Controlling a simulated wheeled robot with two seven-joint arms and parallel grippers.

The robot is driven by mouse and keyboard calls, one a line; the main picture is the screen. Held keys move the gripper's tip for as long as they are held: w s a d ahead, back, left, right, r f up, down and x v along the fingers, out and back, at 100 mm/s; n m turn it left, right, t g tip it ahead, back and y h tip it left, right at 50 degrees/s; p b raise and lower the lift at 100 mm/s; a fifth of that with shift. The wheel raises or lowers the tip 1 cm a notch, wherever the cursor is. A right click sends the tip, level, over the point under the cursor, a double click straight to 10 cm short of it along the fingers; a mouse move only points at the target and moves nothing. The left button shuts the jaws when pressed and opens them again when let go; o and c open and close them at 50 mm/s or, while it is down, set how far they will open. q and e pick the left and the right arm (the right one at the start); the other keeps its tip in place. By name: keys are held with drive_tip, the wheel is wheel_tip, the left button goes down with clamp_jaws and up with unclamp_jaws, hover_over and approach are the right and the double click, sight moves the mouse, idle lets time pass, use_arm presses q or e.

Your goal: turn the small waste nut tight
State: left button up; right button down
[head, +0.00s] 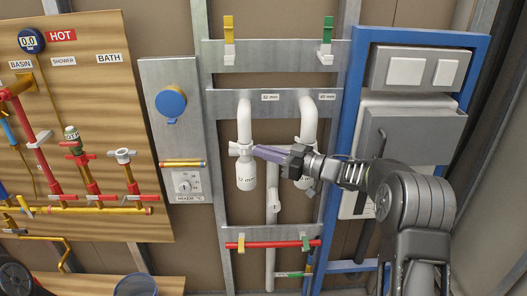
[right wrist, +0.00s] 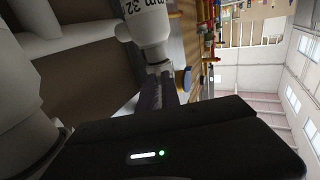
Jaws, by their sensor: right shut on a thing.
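The small waste nut (head: 240,149) is a white winged collar on the left white waste pipe (head: 244,112), under the "32" label. A white bottle trap (head: 246,178) marked in mm hangs upright below it; its "32 mm" print shows in the right wrist view (right wrist: 148,22). My right gripper (head: 258,151) reaches in from the right with its purple-grey fingers shut on the nut's right side. In the right wrist view the fingers (right wrist: 157,92) meet the nut's pale edge just under the trap print; the grip itself is mostly hidden. My left gripper is not in view.
The larger "40" waste pipe (head: 309,115) and its trap stand just right, partly behind my right gripper. A blue frame with a grey cistern panel (head: 412,133) is at the right. A wooden board (head: 100,140) with pipes and valves is at the left.

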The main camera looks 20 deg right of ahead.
drive_tip(key=shift+r, duration=0.15)
drive_tip(key=c, duration=1.6)
unclamp_jaws()
drive_tip(key=shift+o, duration=0.2)
wheel_tip(320, 180, up, 10)
drive_tip(key=shift+f+b, duration=0.1)
drive_tip(key=shift+b, duration=0.25)
drive_tip(key=shift+o, duration=0.5)
